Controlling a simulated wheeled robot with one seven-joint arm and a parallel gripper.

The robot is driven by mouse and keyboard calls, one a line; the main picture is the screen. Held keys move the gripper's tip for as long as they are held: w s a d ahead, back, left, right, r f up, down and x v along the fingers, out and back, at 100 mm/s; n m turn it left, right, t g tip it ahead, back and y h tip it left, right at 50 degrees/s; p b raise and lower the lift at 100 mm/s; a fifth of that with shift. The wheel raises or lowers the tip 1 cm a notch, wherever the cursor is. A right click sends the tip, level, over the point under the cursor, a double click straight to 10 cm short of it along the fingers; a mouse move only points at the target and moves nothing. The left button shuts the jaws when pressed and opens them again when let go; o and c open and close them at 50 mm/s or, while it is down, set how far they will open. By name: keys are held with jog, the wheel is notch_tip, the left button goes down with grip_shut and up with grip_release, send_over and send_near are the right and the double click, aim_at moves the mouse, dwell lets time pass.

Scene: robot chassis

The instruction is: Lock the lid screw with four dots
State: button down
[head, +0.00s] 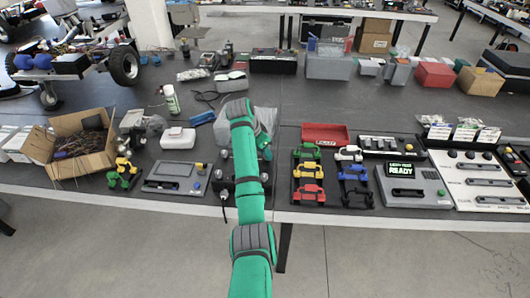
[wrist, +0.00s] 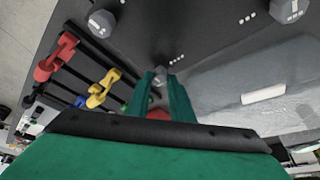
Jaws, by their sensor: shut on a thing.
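In the wrist view, my gripper (wrist: 160,82) has its two green fingers closed around a grey screw knob (wrist: 161,72) on a dark panel (wrist: 200,38). Small white dots lie beside this knob, too small to count for certain. Another grey knob (wrist: 102,20) stands at upper left. A third grey knob (wrist: 289,10) stands at upper right, with a row of white dots to its left. In the head view, my green arm covers much of the dark panel, and the gripper's fingertips are hidden.
A rack of red (head: 309,193), yellow (head: 307,172) and blue (head: 356,187) handled parts stands close to the right of my arm. A grey box with a READY screen (head: 402,170) is further right. A grey screen unit (head: 176,178) and cardboard box (head: 80,148) are left.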

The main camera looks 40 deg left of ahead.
jog(key=c, duration=1.6)
grip_release()
jog(key=shift+o, duration=0.2)
jog(key=v, duration=1)
jog(key=shift+s+r, duration=0.2)
jog(key=shift+r, duration=0.1)
